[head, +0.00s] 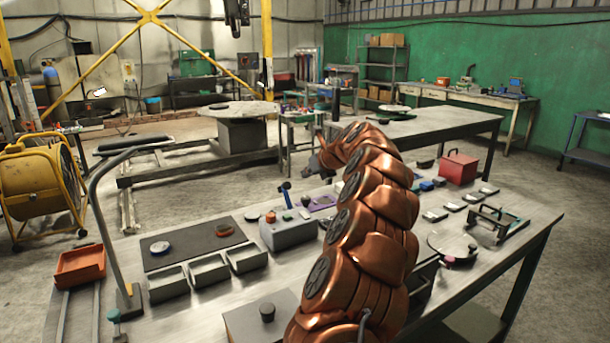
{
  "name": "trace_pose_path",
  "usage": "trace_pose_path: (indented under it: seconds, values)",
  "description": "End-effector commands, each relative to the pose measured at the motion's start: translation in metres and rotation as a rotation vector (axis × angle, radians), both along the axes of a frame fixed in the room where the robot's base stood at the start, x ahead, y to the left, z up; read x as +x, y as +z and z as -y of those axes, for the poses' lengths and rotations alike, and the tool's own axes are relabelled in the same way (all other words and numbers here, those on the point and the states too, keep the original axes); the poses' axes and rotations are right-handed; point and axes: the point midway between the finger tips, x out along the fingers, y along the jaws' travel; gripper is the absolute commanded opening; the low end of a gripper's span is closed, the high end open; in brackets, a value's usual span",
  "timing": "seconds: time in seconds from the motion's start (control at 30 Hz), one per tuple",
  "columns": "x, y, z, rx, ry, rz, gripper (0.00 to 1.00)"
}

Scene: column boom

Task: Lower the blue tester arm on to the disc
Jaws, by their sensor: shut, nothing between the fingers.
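A grey box (289,234) stands on the near workbench, left of my arm. A slim upright lever with a blue top (286,189) rises from its back, and an orange-red knob sits on top of the box. I cannot tell for sure that this lever is the tester arm. A round grey disc (446,243) with a pink knob lies at the right of the bench, but I cannot tell whether it is the task's disc. My gripper (318,168) is small and partly hidden by my copper arm. It is shut and empty, above the far side of the bench, beyond the blue-topped lever.
A dark mat (192,245) with two small round pieces lies at the left. Several grey bins (208,271) sit before it. A bent grey post (95,195) rises at the bench's left. A red box (458,168) and a metal-framed fixture (497,224) stand at the right.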

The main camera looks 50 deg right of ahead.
Motion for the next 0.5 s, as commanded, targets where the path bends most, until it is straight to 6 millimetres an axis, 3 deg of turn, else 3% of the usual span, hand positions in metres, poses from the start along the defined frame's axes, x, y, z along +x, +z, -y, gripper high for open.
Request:
trace_pose_path:
  seconds: [0.5]
  values:
    - [0.048, -0.037, 0.013, 0.0, 0.001, -0.003, 0.0]
